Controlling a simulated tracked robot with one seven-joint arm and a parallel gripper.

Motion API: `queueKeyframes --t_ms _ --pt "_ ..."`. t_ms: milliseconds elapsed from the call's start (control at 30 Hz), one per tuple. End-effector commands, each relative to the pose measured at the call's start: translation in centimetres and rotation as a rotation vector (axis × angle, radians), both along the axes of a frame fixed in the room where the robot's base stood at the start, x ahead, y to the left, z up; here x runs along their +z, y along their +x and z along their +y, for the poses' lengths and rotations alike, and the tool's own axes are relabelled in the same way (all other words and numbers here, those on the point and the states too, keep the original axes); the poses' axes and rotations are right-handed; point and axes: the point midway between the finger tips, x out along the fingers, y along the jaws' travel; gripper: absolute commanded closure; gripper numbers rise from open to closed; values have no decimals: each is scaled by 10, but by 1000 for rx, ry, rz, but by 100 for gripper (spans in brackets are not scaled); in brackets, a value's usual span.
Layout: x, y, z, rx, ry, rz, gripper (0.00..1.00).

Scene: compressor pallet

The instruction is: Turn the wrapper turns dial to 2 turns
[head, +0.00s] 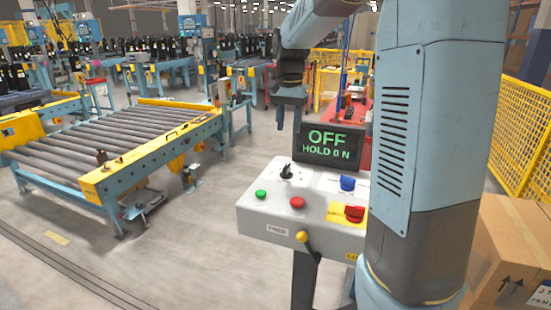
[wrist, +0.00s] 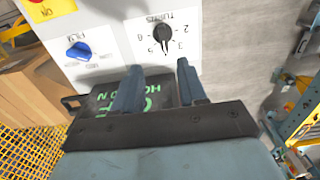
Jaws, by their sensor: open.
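The turns dial (wrist: 163,35) is a black knob on a white plate, upside down in the wrist view. A light mark on it points toward the picture's bottom, between the 3 and another number that I cannot read surely. The 2 is at its right. In the head view the dial (head: 286,172) is small, at the panel's back left. My gripper (wrist: 158,68) is open and empty, its fingers apart from the dial, which lies just beyond the fingertips in the picture. In the head view my gripper (head: 289,116) hangs above and behind the panel.
The control panel (head: 260,216) also carries a blue knob (head: 347,184), a green button (head: 261,195), a red button (head: 297,202), a red switch (head: 354,213) and a yellow lever (head: 302,237). The display (head: 333,147) reads OFF. A roller conveyor (head: 110,150) stands left; boxes (head: 515,250) stand right.

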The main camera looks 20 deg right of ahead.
Motion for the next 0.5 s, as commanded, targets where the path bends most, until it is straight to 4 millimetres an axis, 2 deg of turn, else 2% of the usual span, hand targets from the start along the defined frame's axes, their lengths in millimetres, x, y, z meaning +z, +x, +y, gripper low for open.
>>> queueKeyframes --t_ms 267,500 --pt "-19 4 5 2 -1 9 58" --pt "-59 3 9 9 -1 11 58"
